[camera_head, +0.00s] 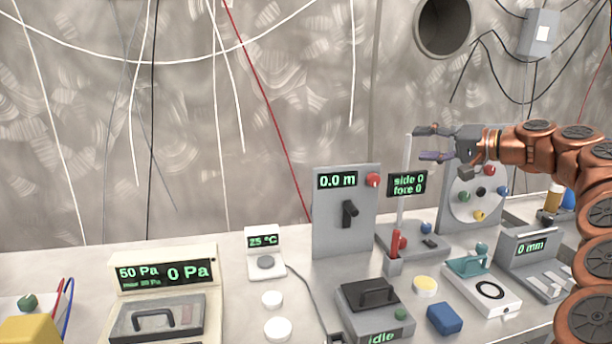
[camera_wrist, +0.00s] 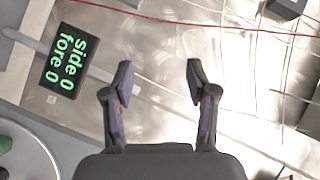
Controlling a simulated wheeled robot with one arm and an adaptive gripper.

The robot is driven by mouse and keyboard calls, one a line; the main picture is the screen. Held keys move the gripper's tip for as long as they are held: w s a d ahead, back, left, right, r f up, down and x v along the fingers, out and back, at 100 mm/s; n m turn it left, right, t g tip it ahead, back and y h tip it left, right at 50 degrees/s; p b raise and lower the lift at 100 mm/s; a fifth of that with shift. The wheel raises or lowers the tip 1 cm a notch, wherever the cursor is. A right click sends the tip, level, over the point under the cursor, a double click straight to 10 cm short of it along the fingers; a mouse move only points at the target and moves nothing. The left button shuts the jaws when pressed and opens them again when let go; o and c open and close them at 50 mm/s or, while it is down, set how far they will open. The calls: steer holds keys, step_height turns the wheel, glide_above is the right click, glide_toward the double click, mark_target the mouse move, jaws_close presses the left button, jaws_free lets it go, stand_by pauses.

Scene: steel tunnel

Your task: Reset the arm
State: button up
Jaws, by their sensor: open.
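My copper-coloured arm comes in from the right in the head view. My gripper (camera_head: 432,143) is held up in the air above the bench, pointing left, close to a thin white post (camera_head: 405,165) with a display reading "side 0 fore 0". In the wrist view my gripper (camera_wrist: 158,80) has its two dark fingers spread apart with nothing between them. The same display (camera_wrist: 69,63) shows to the left of the fingers there. I cannot tell whether a finger touches the post.
The bench (camera_head: 235,300) carries a 0.0 m lever panel (camera_head: 330,225), a round-dial panel (camera_head: 460,195) behind my gripper, a 50 Pa box (camera_head: 160,290), an idle unit (camera_head: 370,305), a blue block (camera_head: 444,318) and white discs (camera_head: 277,328). Cables hang along the steel wall.

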steer(key=s+a+r+n+g+p, duration=0.1)
steer(key=s+a+r+g+p, duration=0.1)
steer(key=s+a, duration=0.35)
steer(key=s+a+r+n+g+p, duration=0.1)
steer(key=s+a+n+g+p, duration=0.15)
steer(key=a, duration=0.55)
steer(key=s+a+f+n+g+h+p, duration=0.1)
steer(key=s+a+f+g+h+p, duration=0.2)
steer(key=s, duration=0.4)
steer(key=s+a+f+g+p, duration=0.1)
steer(key=s+a+p, duration=0.25)
steer(key=s, duration=0.35)
steer(key=s+d+f+g+h+p, duration=0.2)
steer(key=s+d+f+h+p, duration=0.2)
steer(key=s, duration=0.9)
steer(key=s+d+f+m+g+h+p, duration=0.1)
steer(key=s+d+f+h+p, duration=0.3)
steer(key=s, duration=1)
steer(key=d+f+g+p, duration=0.1)
steer(key=d+f, duration=0.1)
steer(key=d, duration=0.1)
steer(key=shift+s+f+h, duration=0.25)
steer(key=shift+f+h, duration=0.05)
steer(key=shift+f, duration=0.1)
steer(key=shift+d+g, duration=0.1)
steer(key=shift+g, duration=0.15)
